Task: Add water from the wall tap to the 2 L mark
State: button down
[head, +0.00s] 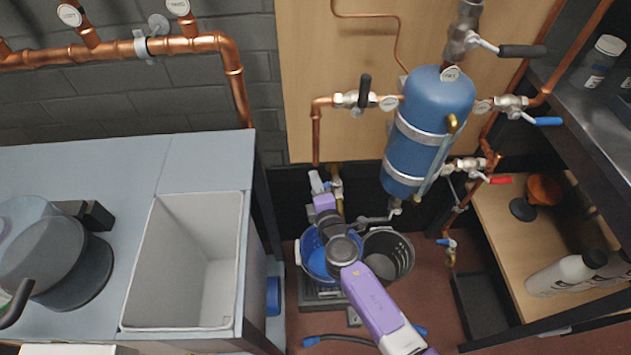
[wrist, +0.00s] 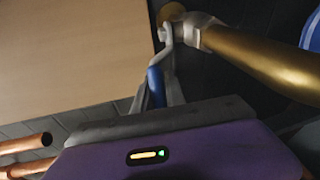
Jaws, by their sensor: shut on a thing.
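The wall tap (head: 337,187) is brass with a silver valve, low on the wall left of the blue tank. In the wrist view its valve (wrist: 190,35) and brass spout (wrist: 270,62) run across the top right. My gripper (head: 316,182) is at the tap; the wrist view shows its grey jaws (wrist: 165,92) shut on the tap's blue lever (wrist: 155,84). A blue bucket (head: 306,248) stands below, partly hidden by my arm. A dark grey bucket (head: 402,255) with markings inside stands to its right. Water and a 2 L mark cannot be made out.
The blue tank (head: 428,120) with copper pipes and lever valves hangs right of the tap. A bench with a white sink (head: 185,265) is at left. A shelf with bottles (head: 570,272) is at right. A dark hose (head: 335,338) lies on the floor.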

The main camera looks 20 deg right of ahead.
jog(key=shift+f, duration=0.1)
jog(key=c, duration=1.4)
grip_release()
jog(key=shift+s, duration=0.1)
jog(key=shift+p+v, duration=0.55)
jog(key=shift+v, duration=3.3)
jog(key=shift+a, duration=0.1)
